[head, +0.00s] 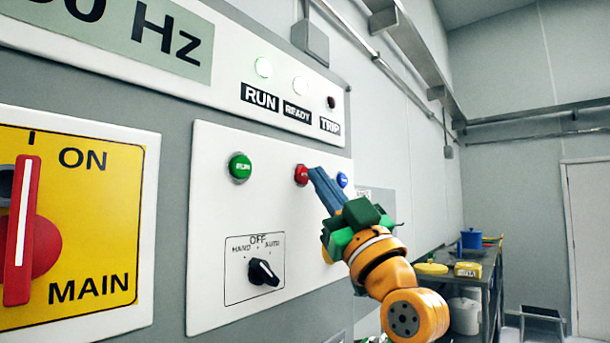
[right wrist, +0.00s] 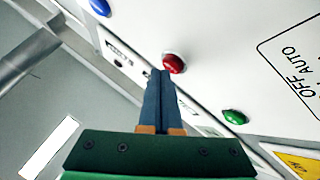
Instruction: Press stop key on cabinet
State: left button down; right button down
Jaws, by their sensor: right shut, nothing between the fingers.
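The red stop key (head: 301,175) sits on the white panel of the cabinet (head: 215,290), between a green RUN key (head: 240,167) and a blue key (head: 342,180). My right gripper (head: 314,174) is shut and empty, its blue fingertips right at the red key's right edge. In the right wrist view the fingertips (right wrist: 160,75) lie just beside the red key (right wrist: 173,63), overlapping its edge. I cannot tell whether they touch it. The red key's lettering is partly covered or too small to read. My left gripper is out of view.
A black HAND-OFF-AUTO selector (head: 264,272) is below the keys, and a red main switch (head: 22,235) stands at the left. A bench (head: 485,270) with pots stands far right.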

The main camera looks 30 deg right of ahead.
jog(key=shift+w+a, duration=0.15)
jog(key=shift+w, duration=0.25)
dwell(0.6)
jog(key=shift+s, duration=0.1)
dwell(0.5)
jog(key=shift+s+d+f, duration=0.15)
jog(key=shift+s+d, duration=0.05)
jog(key=shift+s, duration=0.2)
jog(key=shift+s+d, duration=0.1)
jog(key=shift+s, duration=0.05)
jog(key=s, duration=0.1)
jog(key=s+d+b, duration=0.1)
jog(key=s, duration=0.1)
jog(key=s+b, duration=0.1)
jog(key=shift+s+d, duration=0.3)
jog(key=shift+d, duration=0.1)
